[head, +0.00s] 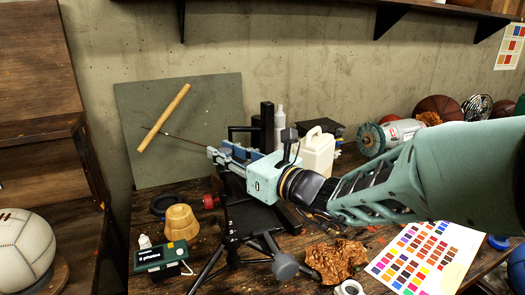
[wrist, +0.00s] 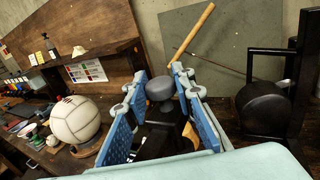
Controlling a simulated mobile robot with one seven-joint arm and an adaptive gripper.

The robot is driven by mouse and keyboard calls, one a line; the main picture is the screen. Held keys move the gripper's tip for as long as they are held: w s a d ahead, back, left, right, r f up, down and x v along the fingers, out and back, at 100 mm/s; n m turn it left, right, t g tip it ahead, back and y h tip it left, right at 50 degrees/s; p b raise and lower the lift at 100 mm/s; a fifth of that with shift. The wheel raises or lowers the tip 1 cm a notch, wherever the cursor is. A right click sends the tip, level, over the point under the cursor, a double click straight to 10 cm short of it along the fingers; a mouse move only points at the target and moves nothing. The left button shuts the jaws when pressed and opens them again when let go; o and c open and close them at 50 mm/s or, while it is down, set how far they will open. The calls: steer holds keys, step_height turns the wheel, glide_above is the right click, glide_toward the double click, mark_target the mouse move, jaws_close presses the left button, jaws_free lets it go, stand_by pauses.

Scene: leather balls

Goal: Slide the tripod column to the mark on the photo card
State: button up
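A black tripod (head: 231,240) stands on the workbench with its legs spread. Its column (head: 223,205) rises to just under my gripper (head: 215,155), whose fingers point left. In the wrist view, a dark rounded head (wrist: 160,89) on a dark upright shows between the tips of my gripper (wrist: 160,80). The blue finger pads stand apart on either side, with gaps beside the upright. I cannot tell whether a fingertip touches the head. A green and black box marked "photos" (head: 161,257) lies left of the tripod. I cannot make out a mark on a photo card.
A yellow wooden block (head: 181,222) and a dark ring (head: 166,204) lie left of the tripod. A crumpled brown piece (head: 337,260) and a colour chart (head: 425,257) lie right. A white jug (head: 316,153) stands behind my gripper. A board (head: 185,110) leans on the wall.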

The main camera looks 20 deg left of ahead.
jaws_close()
step_height(320, 180, up, 9)
steer(key=p, duration=0.4)
steer(key=shift+r, duration=0.1)
steer(key=o, duration=0.6)
jaws_free()
steer(key=shift+f, duration=0.2)
